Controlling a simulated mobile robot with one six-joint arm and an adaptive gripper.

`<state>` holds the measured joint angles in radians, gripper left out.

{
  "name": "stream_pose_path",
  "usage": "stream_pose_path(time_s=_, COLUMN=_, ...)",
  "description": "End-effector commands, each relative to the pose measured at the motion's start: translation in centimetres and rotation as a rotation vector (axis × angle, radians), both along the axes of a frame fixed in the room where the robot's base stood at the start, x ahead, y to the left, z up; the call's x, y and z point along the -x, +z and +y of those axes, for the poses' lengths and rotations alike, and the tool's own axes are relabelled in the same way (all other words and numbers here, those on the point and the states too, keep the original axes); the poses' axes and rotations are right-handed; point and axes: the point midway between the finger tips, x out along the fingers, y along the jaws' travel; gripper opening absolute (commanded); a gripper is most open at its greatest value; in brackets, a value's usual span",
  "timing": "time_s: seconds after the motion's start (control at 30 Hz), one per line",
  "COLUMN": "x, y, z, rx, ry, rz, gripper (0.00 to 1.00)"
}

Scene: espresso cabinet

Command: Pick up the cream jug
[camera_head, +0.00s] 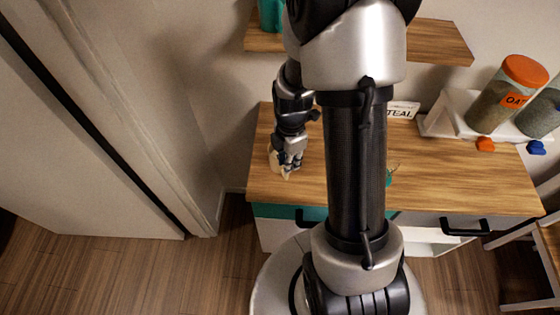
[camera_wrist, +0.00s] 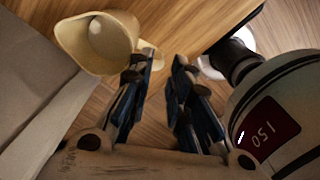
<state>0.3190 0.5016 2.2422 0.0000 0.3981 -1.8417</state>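The cream jug (camera_wrist: 112,45) stands at the upper left of the wrist view, with its open mouth and its handle (camera_wrist: 150,58) visible. In the head view a small part of the jug (camera_head: 274,160) shows beside my gripper (camera_head: 289,168), at the left end of the wooden counter. In the wrist view my gripper (camera_wrist: 163,68) has its two fingers apart. The left finger's tip overlaps the jug's handle in the picture; I cannot tell whether they touch. The gap between the fingers looks empty apart from the handle's end.
The wooden counter (camera_head: 430,180) has free room at its right. A TEAL sign (camera_head: 403,110), a white rack (camera_head: 450,115) with an orange-lidded jar (camera_head: 507,92), and orange (camera_head: 486,145) and blue (camera_head: 536,147) pieces stand at the back right. A shelf (camera_head: 440,42) hangs above. My arm hides the counter's middle.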

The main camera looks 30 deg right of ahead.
Motion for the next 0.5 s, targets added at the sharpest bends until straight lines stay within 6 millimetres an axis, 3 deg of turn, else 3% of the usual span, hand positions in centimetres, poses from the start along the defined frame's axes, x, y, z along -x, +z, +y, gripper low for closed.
stream_pose_path(time_s=0.1, x=0.0, y=-1.7, z=0.0, rx=0.000, ry=0.000, rz=0.002, gripper=0.18)
stream_pose_path(time_s=0.33, x=0.0, y=-2.8, z=0.1, rx=0.000, ry=0.000, rz=0.000, gripper=0.18)
stream_pose_path(time_s=0.5, x=0.1, y=-5.1, z=0.6, rx=-0.001, ry=0.001, rz=0.002, gripper=0.18)
